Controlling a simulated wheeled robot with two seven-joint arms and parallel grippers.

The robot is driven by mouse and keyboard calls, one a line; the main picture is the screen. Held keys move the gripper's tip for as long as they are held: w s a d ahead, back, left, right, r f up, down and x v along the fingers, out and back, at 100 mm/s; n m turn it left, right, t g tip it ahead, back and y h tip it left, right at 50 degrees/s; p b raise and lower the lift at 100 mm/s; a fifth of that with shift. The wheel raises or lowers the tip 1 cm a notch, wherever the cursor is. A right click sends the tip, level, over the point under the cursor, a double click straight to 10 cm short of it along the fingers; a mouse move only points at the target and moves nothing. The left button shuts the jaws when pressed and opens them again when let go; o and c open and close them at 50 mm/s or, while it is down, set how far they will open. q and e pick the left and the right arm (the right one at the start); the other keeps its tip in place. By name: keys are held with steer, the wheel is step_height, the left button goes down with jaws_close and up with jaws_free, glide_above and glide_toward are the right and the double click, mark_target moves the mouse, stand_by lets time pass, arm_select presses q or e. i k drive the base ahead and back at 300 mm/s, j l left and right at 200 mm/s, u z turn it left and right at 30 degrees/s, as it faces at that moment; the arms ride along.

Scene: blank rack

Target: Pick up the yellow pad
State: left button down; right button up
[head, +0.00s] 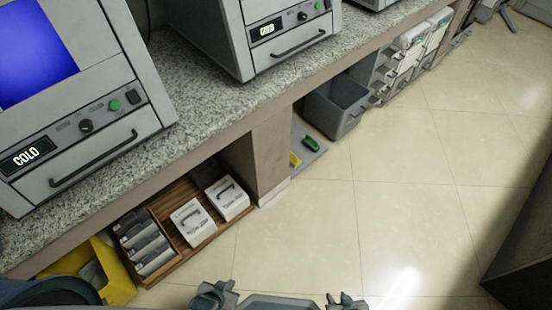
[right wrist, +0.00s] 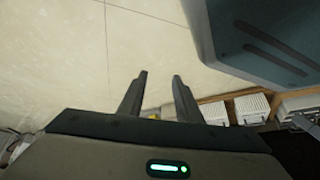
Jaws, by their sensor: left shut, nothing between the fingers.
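A small yellow pad (head: 295,160) lies low on a grey board (head: 312,152) beside the counter's support, next to a green pad (head: 311,144). My left gripper (head: 214,291) is at the bottom edge of the head view, shut and empty, well apart from the pad. My right gripper (head: 347,300) is to its right at the same edge. In the right wrist view the right gripper's two fingers (right wrist: 160,75) stand apart with nothing between their tips. A small yellow patch shows low between them there; I cannot tell what it is.
A wooden rack (head: 186,255) under the counter holds two white boxes (head: 193,222) and several grey ones. A yellow bin (head: 118,272) stands at its left, a grey bin (head: 337,104) beyond the board. Ovens stand on the speckled counter (head: 200,105). The tiled floor (head: 400,200) is mostly clear.

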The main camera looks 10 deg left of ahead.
mark_target(294, 161)
steer(key=i+l+u, duration=0.25)
steer(key=i+l, duration=0.25)
steer(key=i+l+u, duration=0.15)
steer(key=l, duration=0.3)
steer(key=i+l+u, duration=0.25)
steer(key=i+l, duration=0.2)
steer(key=l, duration=0.3)
steer(key=i+l+u, duration=0.15)
steer(key=l, duration=0.25)
steer(key=i+l+u, duration=0.15)
steer(key=l, duration=0.25)
steer(key=i+l+u, duration=0.1)
steer(key=l, duration=0.35)
